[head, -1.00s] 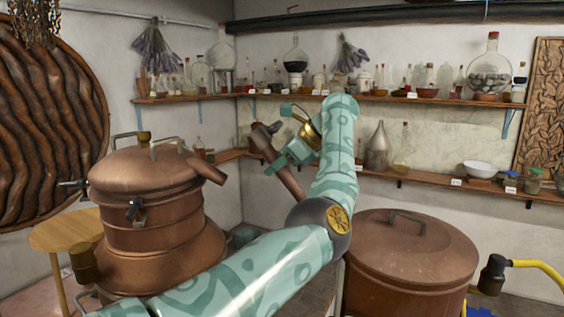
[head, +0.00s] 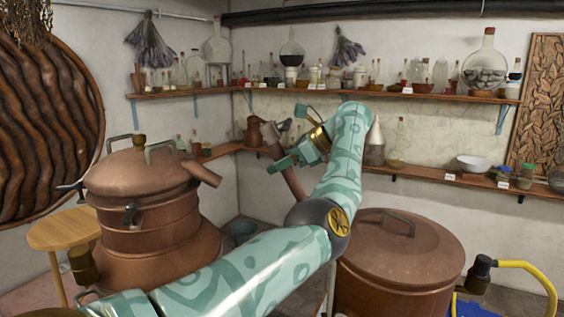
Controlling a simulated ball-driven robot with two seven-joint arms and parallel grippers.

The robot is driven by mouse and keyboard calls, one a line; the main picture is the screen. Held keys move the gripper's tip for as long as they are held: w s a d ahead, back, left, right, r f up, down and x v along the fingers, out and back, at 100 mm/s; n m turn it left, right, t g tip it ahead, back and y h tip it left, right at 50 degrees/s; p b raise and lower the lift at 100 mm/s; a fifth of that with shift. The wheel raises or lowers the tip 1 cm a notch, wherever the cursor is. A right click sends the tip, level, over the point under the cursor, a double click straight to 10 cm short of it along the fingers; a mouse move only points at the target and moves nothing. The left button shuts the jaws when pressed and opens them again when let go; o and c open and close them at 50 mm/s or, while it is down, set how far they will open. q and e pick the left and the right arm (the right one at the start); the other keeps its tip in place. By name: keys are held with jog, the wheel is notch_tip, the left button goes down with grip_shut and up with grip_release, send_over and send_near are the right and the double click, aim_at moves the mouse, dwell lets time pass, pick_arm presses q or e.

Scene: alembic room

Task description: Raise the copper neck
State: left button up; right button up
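The copper neck (head: 293,182), a slanted copper tube with a bent top end, is in the middle of the head view. My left gripper (head: 286,157), teal with a gold band at its wrist, is at the tube's upper part and appears shut on it. The fingers hide part of the tube. The tube's lower end is partly hidden by my arm. The copper still (head: 150,207) stands at the left, its short spout (head: 205,175) pointing right, apart from the tube. My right gripper is not in view.
A lidded copper vat (head: 400,255) stands at the right front, beside a yellow hose (head: 545,280). A wooden stool (head: 62,229) is at the left.

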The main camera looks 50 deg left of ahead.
pick_arm(q)
jog(key=p+v, duration=0.3)
jog(key=v, duration=0.4)
jog(key=shift+r, duration=0.2)
jog(key=shift+w+d+f, duration=0.1)
jog(key=shift+d, duration=0.05)
dwell(0.5)
